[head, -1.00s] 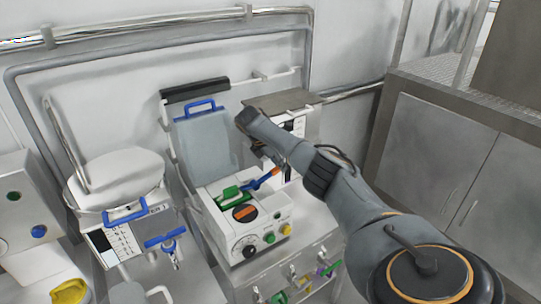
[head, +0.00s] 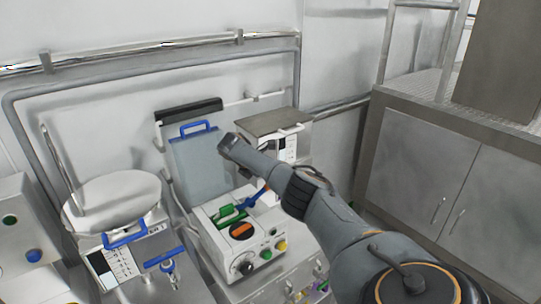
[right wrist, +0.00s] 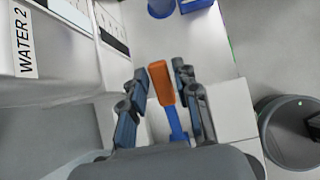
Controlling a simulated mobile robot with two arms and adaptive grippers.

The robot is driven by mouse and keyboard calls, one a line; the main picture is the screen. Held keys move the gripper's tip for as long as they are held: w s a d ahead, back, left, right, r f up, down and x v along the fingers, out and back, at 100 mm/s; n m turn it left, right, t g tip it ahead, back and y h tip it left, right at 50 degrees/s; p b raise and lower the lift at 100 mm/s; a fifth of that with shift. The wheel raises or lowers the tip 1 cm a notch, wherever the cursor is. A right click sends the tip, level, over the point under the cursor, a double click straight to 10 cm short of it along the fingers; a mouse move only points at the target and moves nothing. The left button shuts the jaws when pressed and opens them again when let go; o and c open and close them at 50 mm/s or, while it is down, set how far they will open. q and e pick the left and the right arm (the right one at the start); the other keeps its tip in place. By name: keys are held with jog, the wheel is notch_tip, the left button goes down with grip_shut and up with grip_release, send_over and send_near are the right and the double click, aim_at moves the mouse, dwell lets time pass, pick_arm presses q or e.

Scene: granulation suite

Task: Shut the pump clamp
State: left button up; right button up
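The pump clamp lever (head: 250,199) is a blue bar with an orange end, rising at a slant from the top of the white pump (head: 238,254), beside a green part (head: 229,216). In the right wrist view the lever's orange end (right wrist: 161,83) lies between the fingers of my right gripper (right wrist: 160,78). Those fingers are open, with a visible gap on both sides of the orange end. In the head view my right arm hides the gripper and part of the lever's tip. My left gripper is not in view.
A blue-handled clear panel (head: 200,158) stands behind the pump. A grey-topped instrument (head: 272,122) is at the back right of it. A round-lidded vessel (head: 112,198) stands left. A steel cabinet (head: 430,165) fills the right side.

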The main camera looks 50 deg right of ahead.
jog(key=shift+o, duration=0.3)
jog(key=shift+r, duration=0.1)
jog(key=v, duration=1.2)
jog(key=shift+a, duration=0.1)
